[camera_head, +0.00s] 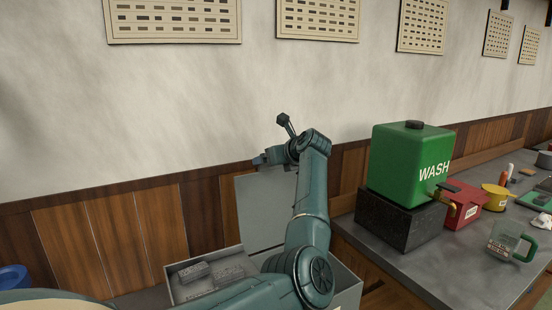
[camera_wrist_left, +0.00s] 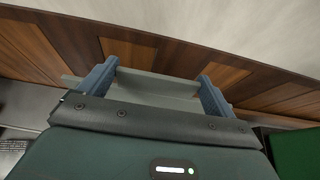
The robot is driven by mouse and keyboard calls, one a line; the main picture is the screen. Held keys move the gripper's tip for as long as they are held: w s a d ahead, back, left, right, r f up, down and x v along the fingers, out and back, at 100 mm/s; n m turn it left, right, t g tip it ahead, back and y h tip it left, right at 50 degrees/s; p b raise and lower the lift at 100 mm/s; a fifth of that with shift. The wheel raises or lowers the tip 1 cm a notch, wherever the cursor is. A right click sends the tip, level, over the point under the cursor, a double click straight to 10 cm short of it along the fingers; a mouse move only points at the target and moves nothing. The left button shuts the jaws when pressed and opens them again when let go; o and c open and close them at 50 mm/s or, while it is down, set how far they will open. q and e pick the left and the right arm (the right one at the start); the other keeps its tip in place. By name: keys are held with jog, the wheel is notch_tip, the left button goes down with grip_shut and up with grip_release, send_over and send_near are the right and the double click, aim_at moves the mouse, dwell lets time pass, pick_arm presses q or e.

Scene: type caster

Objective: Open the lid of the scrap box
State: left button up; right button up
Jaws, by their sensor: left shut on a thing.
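The scrap box (camera_head: 173,287) is a grey open-topped box at the bottom middle of the head view, with grey blocks inside. Its grey lid (camera_head: 258,213) stands up steeply at the box's back, near the wall, and the box is open. My left gripper (camera_head: 268,160) is at the lid's upper edge, and its arm crosses in front of the lid and box. In the left wrist view, the two blue fingers (camera_wrist_left: 155,88) stand on either side of a grey bar-like part of the lid (camera_wrist_left: 150,76). The exact contact is partly hidden. My right gripper is not in view.
A green WASH tank (camera_head: 400,160) stands on a black block (camera_head: 390,218) on the grey bench to the right. A wood-panelled wall (camera_head: 120,240) is close behind the lid.

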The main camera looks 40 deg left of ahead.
pick_arm(q)
jog(key=shift+r, duration=0.55)
jog(key=o, duration=1)
jog(key=shift+o, duration=0.5)
jog(key=shift+d, duration=0.1)
jog(key=shift+f, duration=0.2)
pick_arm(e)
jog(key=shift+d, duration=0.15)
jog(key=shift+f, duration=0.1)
pick_arm(q)
jog(key=b+v, duration=0.3)
jog(key=v, duration=1)
jog(key=shift+s+b, duration=0.15)
jog(key=shift+b, duration=0.15)
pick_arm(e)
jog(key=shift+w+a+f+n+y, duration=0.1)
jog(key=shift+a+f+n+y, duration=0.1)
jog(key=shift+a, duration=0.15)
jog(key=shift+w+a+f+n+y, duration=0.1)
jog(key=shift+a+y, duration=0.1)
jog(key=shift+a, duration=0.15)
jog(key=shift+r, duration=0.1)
